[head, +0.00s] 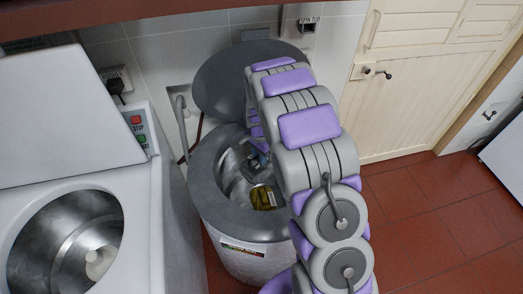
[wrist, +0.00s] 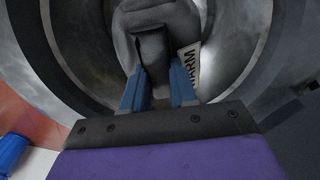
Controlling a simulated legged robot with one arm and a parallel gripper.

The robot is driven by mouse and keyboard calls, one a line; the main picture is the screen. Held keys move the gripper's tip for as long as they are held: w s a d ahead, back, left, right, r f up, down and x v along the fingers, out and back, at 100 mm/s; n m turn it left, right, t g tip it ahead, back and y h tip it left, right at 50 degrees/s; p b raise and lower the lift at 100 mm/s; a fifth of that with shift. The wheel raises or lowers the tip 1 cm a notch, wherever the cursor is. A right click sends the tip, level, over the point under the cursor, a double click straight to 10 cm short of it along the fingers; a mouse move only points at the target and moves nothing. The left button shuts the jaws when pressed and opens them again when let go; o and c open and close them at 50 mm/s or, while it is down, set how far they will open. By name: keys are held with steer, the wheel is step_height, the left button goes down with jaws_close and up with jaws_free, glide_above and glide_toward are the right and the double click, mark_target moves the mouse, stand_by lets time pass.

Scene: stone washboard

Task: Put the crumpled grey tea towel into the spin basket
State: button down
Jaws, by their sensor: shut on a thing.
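The crumpled grey tea towel (wrist: 158,25) is between the blue fingers of my gripper (wrist: 158,74) in the wrist view. My gripper is shut on it. The towel bunches up beyond the fingertips. The shiny metal spin basket (wrist: 240,40) curves around the towel and fingers in that view. In the head view the spin basket (head: 232,182) is open at the top inside the grey spin tub (head: 207,180). My gripper (head: 257,157) shows there only as a bit of blue at the basket's mouth, largely hidden by my arm. I cannot make out the towel clearly in the head view.
The tub's round grey lid (head: 225,85) stands open behind it. A yellowish printed patch (head: 264,197) shows inside the basket. A white washing machine (head: 150,185) stands close on the left. A cream door (head: 420,90) and clear red tiles (head: 420,210) are on the right.

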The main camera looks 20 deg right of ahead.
mark_target(268, 160)
steer(key=d+f, duration=0.1)
steer(key=f, duration=0.1)
steer(key=d+f+b, duration=0.1)
steer(key=d+f, duration=0.1)
steer(key=f, duration=0.1)
steer(key=shift+d+f+b, duration=0.1)
steer(key=shift+f+b, duration=0.25)
step_height(268, 160, down, 12)
steer(key=a+b, duration=0.1)
steer(key=b, duration=0.2)
steer(key=shift+b, duration=0.4)
steer(key=c, duration=1.1)
jaws_free()
steer(key=shift+d, duration=0.15)
steer(key=shift+c, duration=0.2)
steer(key=o, duration=0.3)
steer(key=shift+a, duration=0.25)
steer(key=shift+o, duration=0.2)
steer(key=shift+a, duration=0.4)
